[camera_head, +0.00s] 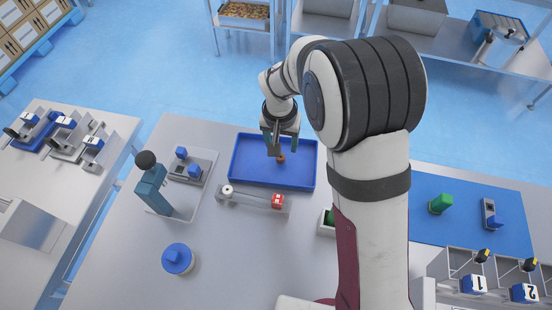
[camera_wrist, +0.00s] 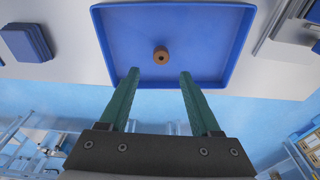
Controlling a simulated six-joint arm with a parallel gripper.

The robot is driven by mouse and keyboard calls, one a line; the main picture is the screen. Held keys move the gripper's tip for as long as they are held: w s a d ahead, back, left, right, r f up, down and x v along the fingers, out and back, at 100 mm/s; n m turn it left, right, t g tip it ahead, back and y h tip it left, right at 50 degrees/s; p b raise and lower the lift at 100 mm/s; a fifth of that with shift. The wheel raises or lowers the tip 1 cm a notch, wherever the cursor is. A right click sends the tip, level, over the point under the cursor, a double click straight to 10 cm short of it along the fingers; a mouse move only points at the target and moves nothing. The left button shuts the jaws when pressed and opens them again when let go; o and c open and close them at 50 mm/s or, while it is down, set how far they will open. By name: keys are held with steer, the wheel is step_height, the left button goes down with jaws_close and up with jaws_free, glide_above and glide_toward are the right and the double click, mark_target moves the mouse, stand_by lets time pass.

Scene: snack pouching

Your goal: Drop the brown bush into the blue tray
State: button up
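The blue tray (camera_head: 249,180) lies on the grey table, and its interior also shows in the wrist view (camera_wrist: 208,45). The small brown bush (camera_head: 281,158) is a short cylinder with a dark hole in its end. In the wrist view the brown bush (camera_wrist: 161,56) is seen against the tray floor, beyond my fingertips. I cannot tell whether it rests on the floor or is just above it. My gripper (camera_wrist: 159,72) is open, with its two green fingers apart and nothing between them. In the head view my gripper (camera_head: 282,148) points down over the tray.
A fixture with a red block (camera_head: 277,201) stands just in front of the tray. A teal press with a black knob (camera_head: 152,187) and a plate with blue parts (camera_head: 195,172) are to its left. A round blue part (camera_head: 178,259) sits nearer. A blue mat (camera_head: 460,225) lies right.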

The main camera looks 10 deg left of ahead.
step_height(320, 180, up, 16)
steer(key=s, duration=0.2)
steer(key=shift+s+f, duration=0.15)
steer(key=shift+f, duration=0.05)
steer(key=s+d+r+m+g, duration=0.1)
steer(key=s+d+m, duration=0.2)
steer(key=s+d, duration=1)
steer(key=s+d+f+m+g+y, duration=0.1)
steer(key=s+d+f+m, duration=0.1)
steer(key=s, duration=0.9)
steer(key=shift+d+f+m+y, duration=0.3)
steer(key=shift+f+y, duration=0.1)
steer(key=shift+f, duration=0.15)
